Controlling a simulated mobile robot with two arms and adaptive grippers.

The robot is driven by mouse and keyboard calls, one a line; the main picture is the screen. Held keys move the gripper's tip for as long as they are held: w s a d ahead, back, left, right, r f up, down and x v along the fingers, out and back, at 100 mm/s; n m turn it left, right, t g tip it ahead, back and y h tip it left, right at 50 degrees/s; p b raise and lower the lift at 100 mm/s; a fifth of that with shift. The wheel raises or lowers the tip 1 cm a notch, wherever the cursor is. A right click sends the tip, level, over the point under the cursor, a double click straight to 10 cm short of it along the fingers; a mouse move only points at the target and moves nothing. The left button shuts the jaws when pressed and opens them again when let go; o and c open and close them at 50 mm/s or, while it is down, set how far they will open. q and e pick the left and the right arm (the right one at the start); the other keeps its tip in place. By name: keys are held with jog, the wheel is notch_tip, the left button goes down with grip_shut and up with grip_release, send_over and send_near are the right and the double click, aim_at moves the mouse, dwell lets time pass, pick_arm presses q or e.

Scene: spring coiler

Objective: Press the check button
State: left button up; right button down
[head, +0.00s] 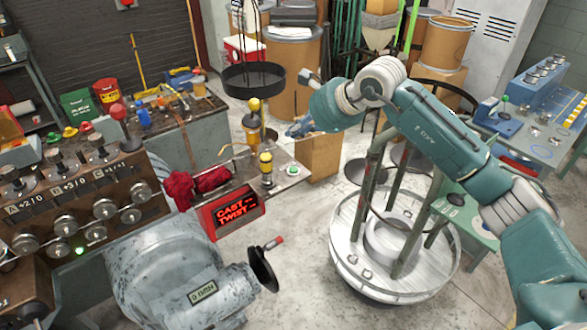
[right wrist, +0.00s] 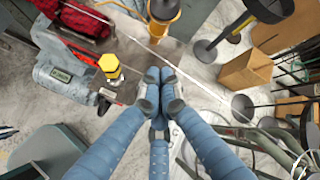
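A small green button (head: 292,170) sits at the right end of a narrow grey bench top (head: 240,182), beside a yellow-capped post (head: 266,168). I take it to be the check button, though no label is readable. My right gripper (head: 296,130) is above and behind the button in the head view, apart from it. In the right wrist view my right gripper (right wrist: 160,77) has its blue fingers drawn together, with nothing visible between them. The fingers cover the middle of that view, and I cannot make out the button there. My left gripper is not in view.
A red-lit sign (head: 236,212) reading "CAST TWIST" hangs on the bench front. A taller amber post (head: 251,128) stands behind. A cardboard box (head: 320,155) and a round white metal base (head: 345,245) are to the right.

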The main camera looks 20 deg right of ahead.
jog(key=shift+f, duration=0.1)
jog(key=b, duration=0.4)
send_over(295, 171)
notch_tip(295, 171, down, 8)
jog(key=shift+r, duration=0.25)
jog(key=shift+w+f+b, duration=0.1)
jog(key=shift+f+b, duration=0.45)
jog(key=shift+f, duration=0.1)
dwell(0.8)
jog(key=shift+f+b, duration=0.3)
jog(key=shift+b, duration=0.25)
jog(key=shift+f+b, duration=0.4)
jog(key=shift+b, duration=0.1)
dwell(0.3)
dwell(0.4)
jog(key=shift+r+p, duration=0.35)
jog(key=shift+r, duration=0.45)
